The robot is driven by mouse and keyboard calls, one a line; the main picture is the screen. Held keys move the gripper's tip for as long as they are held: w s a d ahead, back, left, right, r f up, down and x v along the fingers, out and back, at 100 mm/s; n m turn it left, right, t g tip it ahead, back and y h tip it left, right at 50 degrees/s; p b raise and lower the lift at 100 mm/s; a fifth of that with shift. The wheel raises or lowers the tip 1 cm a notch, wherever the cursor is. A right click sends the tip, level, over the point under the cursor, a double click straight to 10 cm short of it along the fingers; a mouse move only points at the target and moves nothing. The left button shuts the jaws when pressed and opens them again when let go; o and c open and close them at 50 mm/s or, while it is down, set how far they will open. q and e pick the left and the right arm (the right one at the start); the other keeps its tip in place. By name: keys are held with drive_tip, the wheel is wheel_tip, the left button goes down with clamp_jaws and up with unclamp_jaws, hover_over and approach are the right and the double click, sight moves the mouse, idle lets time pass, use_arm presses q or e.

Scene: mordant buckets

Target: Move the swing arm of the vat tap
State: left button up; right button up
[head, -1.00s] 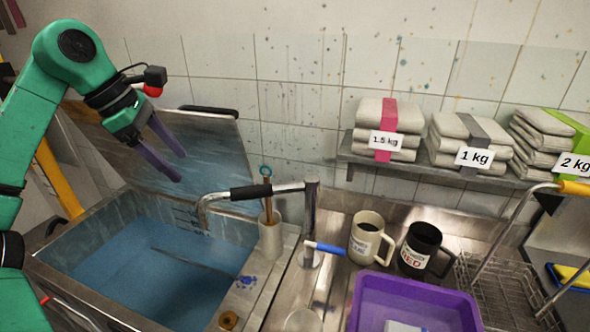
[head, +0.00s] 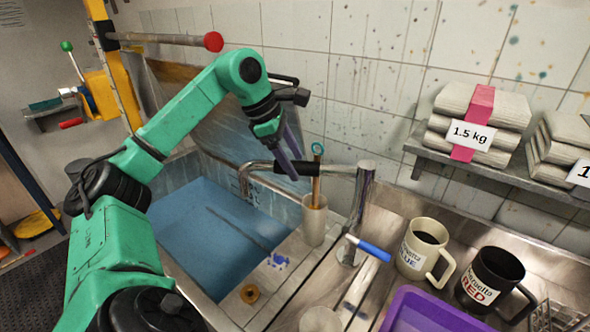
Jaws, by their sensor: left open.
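The vat tap's swing arm (head: 338,169) is a metal tube with a black sleeve. It runs left from the upright tap post (head: 358,205) and bends down at its spout end over the vat's edge. My left gripper (head: 291,162) is open, with its purple fingers pointing down at the black sleeve. The fingers overlap the sleeve in the picture; I cannot tell whether they touch it or straddle it. A blue-handled lever (head: 372,249) sticks out at the post's base. My right gripper is not in view.
The vat (head: 190,285) of blue liquid lies left of the tap, its lid raised behind. A holder (head: 314,222) with a stick stands close by the swing arm. A cream mug (head: 420,250), a black mug (head: 487,279) and a purple tub (head: 425,315) are to the right.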

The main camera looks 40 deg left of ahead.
use_arm(q)
drive_tip(key=shift+f, duration=0.35)
drive_tip(key=shift+s, duration=0.15)
clamp_jaws()
idle(1.1)
